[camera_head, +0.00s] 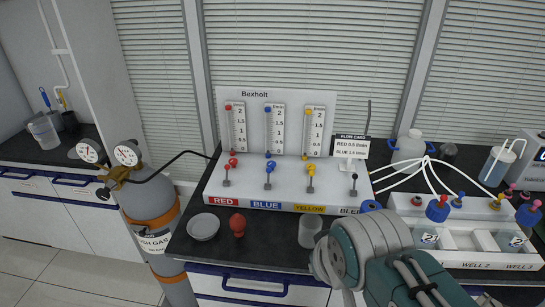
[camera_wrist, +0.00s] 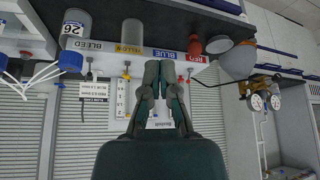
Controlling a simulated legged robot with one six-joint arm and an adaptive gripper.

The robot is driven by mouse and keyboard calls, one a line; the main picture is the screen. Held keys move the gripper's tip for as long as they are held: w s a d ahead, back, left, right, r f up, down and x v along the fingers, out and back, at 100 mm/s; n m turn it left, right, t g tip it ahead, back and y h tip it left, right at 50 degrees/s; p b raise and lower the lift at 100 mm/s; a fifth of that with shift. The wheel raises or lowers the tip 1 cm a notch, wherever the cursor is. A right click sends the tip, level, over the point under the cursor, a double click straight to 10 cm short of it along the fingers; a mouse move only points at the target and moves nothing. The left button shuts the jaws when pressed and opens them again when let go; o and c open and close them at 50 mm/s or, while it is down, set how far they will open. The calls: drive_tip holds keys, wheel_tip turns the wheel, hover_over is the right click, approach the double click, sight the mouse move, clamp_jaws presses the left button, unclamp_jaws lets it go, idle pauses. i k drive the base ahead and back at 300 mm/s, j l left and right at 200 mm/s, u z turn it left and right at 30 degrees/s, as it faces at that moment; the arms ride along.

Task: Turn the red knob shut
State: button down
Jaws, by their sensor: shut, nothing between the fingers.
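The red knob (camera_head: 233,162) sits on a small valve above the RED label (camera_head: 224,202), at the left end of the white Bexholt panel base (camera_head: 290,190). A small red spot that looks like this knob shows in the wrist view (camera_wrist: 180,80), just right of my fingers. My gripper (camera_wrist: 159,66) is shut and empty in the wrist view, which is upside down. It covers part of the panel, including the blue valve area. In the head view my arm enters at the lower right; the fingers cannot be made out there.
Blue (camera_head: 269,166) and yellow (camera_head: 311,168) knobs stand right of the red one. A white dish (camera_head: 203,226), a red bulb (camera_head: 237,225) and a clear beaker (camera_head: 310,231) stand in front of the panel. A gas cylinder (camera_head: 150,200) with gauges is at left; tubes and bottles are at right.

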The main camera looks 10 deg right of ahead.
sight(233, 161)
drive_tip(key=i+j+z, duration=0.15)
drive_tip(key=j, duration=0.25)
drive_tip(key=i+j+z, duration=0.2)
drive_tip(key=j, duration=0.25)
drive_tip(key=j+z, duration=0.15)
drive_tip(key=j, duration=0.25)
drive_tip(key=i+j+z, duration=0.2)
drive_tip(key=j, duration=0.25)
drive_tip(key=k, duration=0.1)
